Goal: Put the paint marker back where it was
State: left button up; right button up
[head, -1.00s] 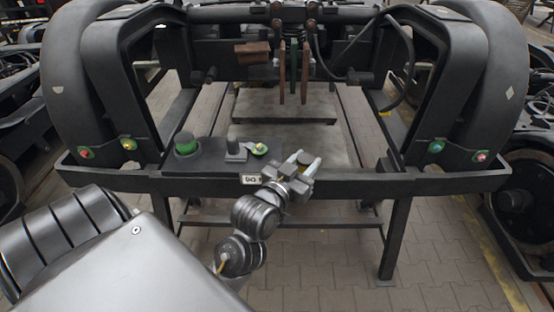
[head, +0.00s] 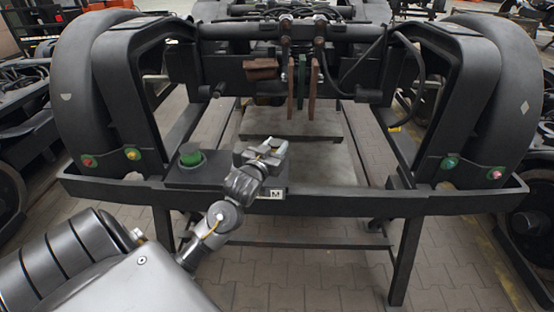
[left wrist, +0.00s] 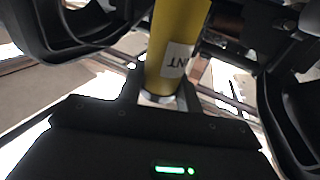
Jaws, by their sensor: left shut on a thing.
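The paint marker (left wrist: 170,45) is a yellow cylinder with a white label, part of which reads "NT". It fills the space between the two fingers of my left gripper (left wrist: 160,92), which is shut on it near its end. In the head view my left gripper (head: 268,152) is over the right part of the dark shelf (head: 212,176) on the bogie's front beam. The marker is hard to make out there, and the gripper hides that end of the shelf. My right gripper is not in view.
A green-topped dark pot (head: 191,156) stands on the shelf, left of my gripper. The bogie's front beam (head: 350,203) runs across in front, with a small white label (head: 271,193). Brown brake parts (head: 313,85) hang behind. The beam to the right is clear.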

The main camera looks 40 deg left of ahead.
pick_arm(q)
jog(key=w+f, duration=0.1)
jog(key=w+a+f, duration=0.1)
jog(key=f, duration=0.1)
jog(key=w+a+f, duration=0.1)
jog(key=shift+f, duration=0.4)
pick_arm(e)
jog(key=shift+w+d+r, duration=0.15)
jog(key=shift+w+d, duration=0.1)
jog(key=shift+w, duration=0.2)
pick_arm(q)
notch_tip(320, 180, down, 3)
jog(key=shift+w+p, duration=0.15)
jog(key=shift+p, duration=0.45)
jog(key=shift+f, duration=0.2)
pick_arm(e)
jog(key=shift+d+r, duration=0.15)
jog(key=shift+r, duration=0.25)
pick_arm(q)
jog(key=shift+f, duration=0.15)
jog(key=o, duration=1)
jog(key=shift+o, duration=0.2)
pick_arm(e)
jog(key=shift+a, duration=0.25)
